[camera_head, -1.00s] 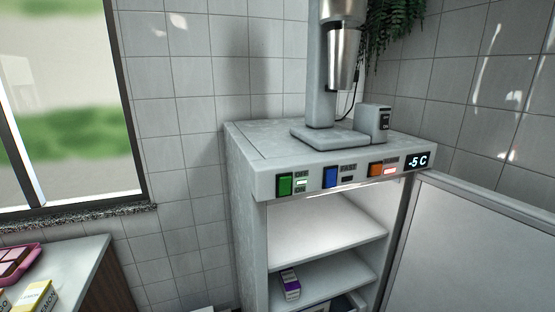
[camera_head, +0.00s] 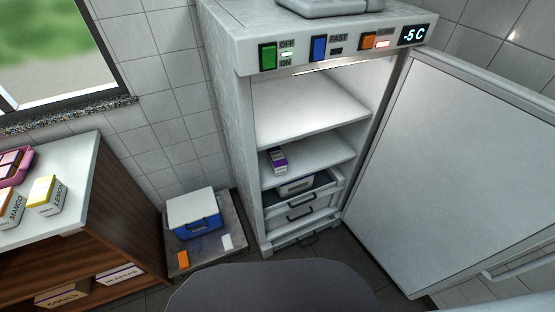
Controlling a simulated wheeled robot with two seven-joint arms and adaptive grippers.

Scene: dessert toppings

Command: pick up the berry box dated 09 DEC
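A small purple and white box (camera_head: 278,160) stands at the left front of the second shelf (camera_head: 318,160) in the open freezer (camera_head: 234,120). It may be the berry box; its lettering and any date are too small to read. I see no other box like it on the shelves. Neither of my grippers is in view.
The freezer door (camera_head: 450,150) stands wide open to the right. Below the shelf, the top drawer (camera_head: 303,198) is partly out with a pale item inside. A blue cooler (camera_head: 195,225) sits on a low platform. Mango (camera_head: 12,207) and lemon (camera_head: 47,195) boxes stand on the left counter.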

